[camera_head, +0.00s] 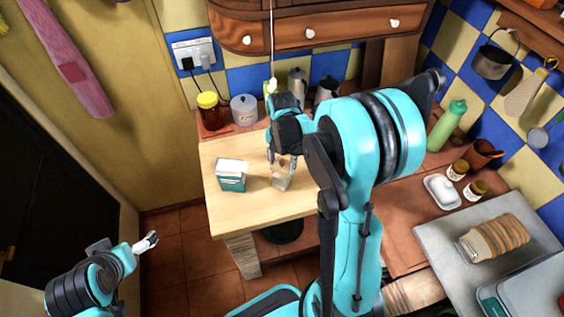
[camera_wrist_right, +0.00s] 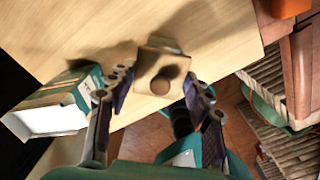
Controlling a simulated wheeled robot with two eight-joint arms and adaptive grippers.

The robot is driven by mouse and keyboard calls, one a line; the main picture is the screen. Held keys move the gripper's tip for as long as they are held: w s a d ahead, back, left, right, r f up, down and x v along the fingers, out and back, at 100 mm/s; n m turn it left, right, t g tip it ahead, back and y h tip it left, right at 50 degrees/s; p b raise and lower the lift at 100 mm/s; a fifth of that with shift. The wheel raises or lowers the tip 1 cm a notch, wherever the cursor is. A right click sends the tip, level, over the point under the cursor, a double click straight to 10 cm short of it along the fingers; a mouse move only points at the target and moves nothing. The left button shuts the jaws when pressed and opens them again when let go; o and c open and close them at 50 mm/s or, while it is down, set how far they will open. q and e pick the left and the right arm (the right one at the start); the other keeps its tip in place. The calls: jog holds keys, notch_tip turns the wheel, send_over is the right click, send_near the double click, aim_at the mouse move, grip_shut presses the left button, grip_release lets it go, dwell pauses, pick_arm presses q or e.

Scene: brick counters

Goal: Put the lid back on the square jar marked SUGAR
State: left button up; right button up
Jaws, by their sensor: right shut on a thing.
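A square teal jar (camera_head: 231,178) with a pale top stands on the wooden counter; its lettering is too small to read. In the right wrist view the teal jar (camera_wrist_right: 72,92) is at the left, beside my gripper and apart from it. My right gripper (camera_head: 283,163) points down over the counter, right of the jar. It is shut on a pale square lid (camera_head: 281,181) with a round knob, which also shows between the fingers in the right wrist view (camera_wrist_right: 172,66). My left gripper (camera_head: 147,242) is low at the left, away from the counter; its jaw state is unclear.
The wooden counter (camera_head: 235,212) is clear in front of the jar. Behind stand a yellow-lidded jar (camera_head: 210,112), a grey canister (camera_head: 244,110) and metal pots (camera_head: 297,82). At the right are a green bottle (camera_head: 447,127), a white dish (camera_head: 442,191) and sliced bread (camera_head: 494,238).

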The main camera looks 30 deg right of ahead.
jog(key=o, duration=1.6)
jog(key=shift+o, duration=0.2)
jog(key=shift+r, duration=0.1)
jog(key=shift+r+p, duration=2.55)
jog(key=shift+r, duration=0.9)
grip_shut()
